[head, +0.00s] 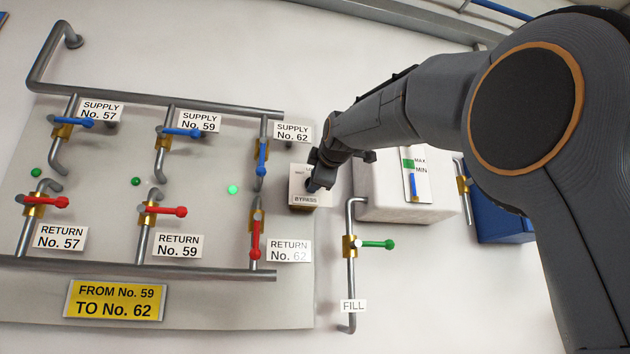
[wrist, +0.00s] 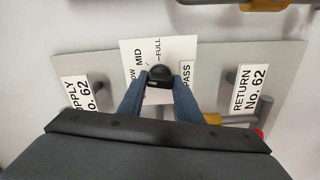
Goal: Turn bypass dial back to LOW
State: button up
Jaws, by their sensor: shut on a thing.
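The bypass dial is a black knob (wrist: 160,74) in the wrist view, on a white plate (wrist: 135,55) printed with LOW, MID and FULL marks. In the head view the plate, labelled BYPASS (head: 305,199), is partly covered by my gripper (head: 316,184). In the wrist view my gripper (wrist: 160,84) has a blue finger on each side of the knob and is shut on it. The fingers hide part of the plate and its BYPASS label. I cannot tell exactly which mark the knob points to.
Left of the dial is a grey panel (head: 100,190) with pipes, blue SUPPLY levers and red RETURN levers. The No. 62 levers, blue (head: 262,158) and red (head: 256,240), are nearest. A white tank (head: 400,200) and green FILL lever (head: 378,244) are on the right.

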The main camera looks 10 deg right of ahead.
jog(key=shift+n, duration=1.1)
jog(key=o, duration=1)
jog(key=shift+o, duration=0.2)
jog(key=shift+s, duration=0.15)
jog(key=s+b, duration=0.2)
jog(key=s, duration=0.5)
jog(key=shift+s+b, duration=0.3)
jog(key=shift+f, duration=0.15)
